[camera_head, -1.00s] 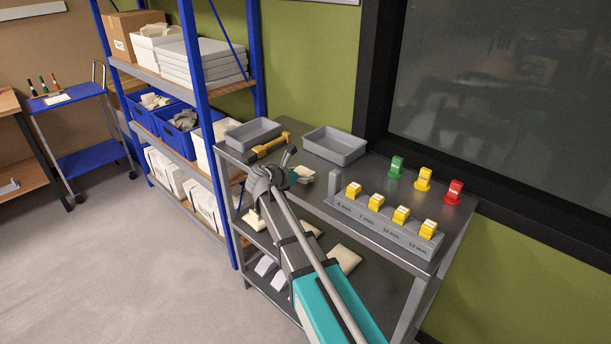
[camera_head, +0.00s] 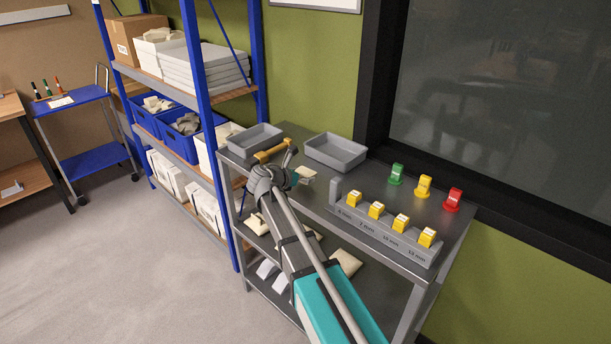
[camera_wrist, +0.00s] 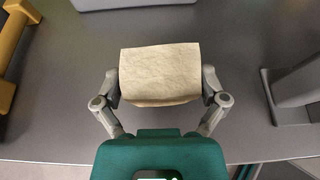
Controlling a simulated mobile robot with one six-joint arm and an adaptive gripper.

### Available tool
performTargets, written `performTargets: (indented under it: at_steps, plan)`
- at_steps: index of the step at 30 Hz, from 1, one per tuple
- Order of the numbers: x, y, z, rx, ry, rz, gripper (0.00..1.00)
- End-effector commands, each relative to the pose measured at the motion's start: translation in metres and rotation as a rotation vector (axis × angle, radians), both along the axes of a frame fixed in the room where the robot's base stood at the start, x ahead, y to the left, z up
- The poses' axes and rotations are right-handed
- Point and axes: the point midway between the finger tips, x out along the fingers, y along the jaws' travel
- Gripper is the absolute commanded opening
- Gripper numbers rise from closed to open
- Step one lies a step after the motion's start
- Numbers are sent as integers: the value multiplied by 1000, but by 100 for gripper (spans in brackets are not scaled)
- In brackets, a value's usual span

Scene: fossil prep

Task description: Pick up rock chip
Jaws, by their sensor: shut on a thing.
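The rock chip (camera_wrist: 160,73) is a beige, roughly rectangular slab with a rough top face. In the wrist view it sits between the two fingers of my gripper (camera_wrist: 160,90), with one finger against each side. My gripper is shut on it. I cannot tell whether the chip is touching the grey tabletop or just above it. In the head view my gripper (camera_head: 293,178) is over the metal cart, and the chip is mostly hidden behind my wrist; a pale piece (camera_head: 306,172) shows just beyond it.
Two grey trays, a left one (camera_head: 254,138) and a right one (camera_head: 336,151), stand at the cart's back. A grey rack (camera_head: 385,236) with yellow blocks stands right. Green, yellow and red markers (camera_head: 424,186) stand behind it.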

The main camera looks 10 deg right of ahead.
Motion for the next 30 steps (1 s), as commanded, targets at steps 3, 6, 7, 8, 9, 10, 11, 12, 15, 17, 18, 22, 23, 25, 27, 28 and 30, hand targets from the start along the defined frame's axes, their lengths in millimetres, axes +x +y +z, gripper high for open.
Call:
performTargets:
  at_steps: [3,6,7,8,9,10,11,12,15,17,18,22,23,25,27,28,30]
  plan:
    - [-8,0,18,0,0,0,37]
    - [-18,0,30,0,0,0,37]
    - [-21,1,34,0,0,0,37]
    - [-24,1,37,0,0,0,37]
    - [-28,1,42,0,0,0,37]
    - [-31,1,45,0,0,0,37]
    - [-34,1,49,-1,-1,0,37]
    - [-38,2,53,-1,-1,0,37]
    - [-47,2,65,-1,-1,0,37]
    - [-53,3,72,-1,-1,0,37]
    - [-64,3,75,-1,-1,1,37]
    - [-91,4,86,-1,-1,0,37]
    - [-97,4,88,-1,-1,0,37]
    - [-108,5,93,-1,-1,0,37]
    - [-117,6,97,-1,-1,0,37]
    - [-121,6,98,-1,-1,0,37]
    - [-127,7,101,-1,-1,0,37]
